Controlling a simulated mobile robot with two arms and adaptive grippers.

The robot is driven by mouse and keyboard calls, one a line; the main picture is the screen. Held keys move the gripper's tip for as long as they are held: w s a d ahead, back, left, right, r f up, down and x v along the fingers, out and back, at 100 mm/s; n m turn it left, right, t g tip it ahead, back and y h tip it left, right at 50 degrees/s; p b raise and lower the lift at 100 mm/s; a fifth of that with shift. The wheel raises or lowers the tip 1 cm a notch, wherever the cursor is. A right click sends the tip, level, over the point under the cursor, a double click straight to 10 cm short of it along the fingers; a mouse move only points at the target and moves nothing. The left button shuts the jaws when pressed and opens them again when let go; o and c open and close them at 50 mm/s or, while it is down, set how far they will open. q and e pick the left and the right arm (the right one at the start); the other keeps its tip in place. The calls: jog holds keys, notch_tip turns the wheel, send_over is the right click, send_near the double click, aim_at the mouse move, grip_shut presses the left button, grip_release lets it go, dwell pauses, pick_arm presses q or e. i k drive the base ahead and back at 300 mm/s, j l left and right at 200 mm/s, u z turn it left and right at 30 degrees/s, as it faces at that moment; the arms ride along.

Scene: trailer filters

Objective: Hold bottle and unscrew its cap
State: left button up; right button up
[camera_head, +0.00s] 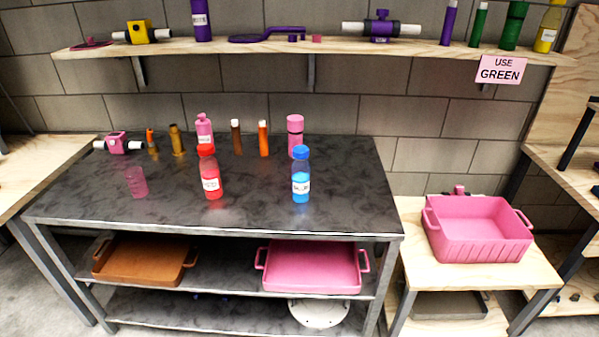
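A red bottle with a red cap (209,172) stands upright near the middle of the dark table. A blue bottle with a blue cap (300,174) stands upright to its right, near the front edge. Behind them stand a pink bottle (204,129), a pink cylindrical container (295,135), an orange bottle (263,138) and a brown bottle (236,137). All visible caps appear to be on. Which bottle the task means cannot be told from the view. Neither of my grippers is in view.
A clear pink cup (137,182) stands on the dark table (110,208) at left. A wall shelf (345,49) with several items hangs above, with a "USE GREEN" sign (501,70). A pink crate (478,240) sits at right. The table's front right is clear.

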aim_at(301, 170)
jog(key=i+j+z, duration=0.2)
jog(key=j, duration=0.15)
jog(key=i+j+z, duration=0.25)
jog(key=j+z, duration=0.2)
jog(key=j, duration=0.25)
jog(key=i, duration=0.05)
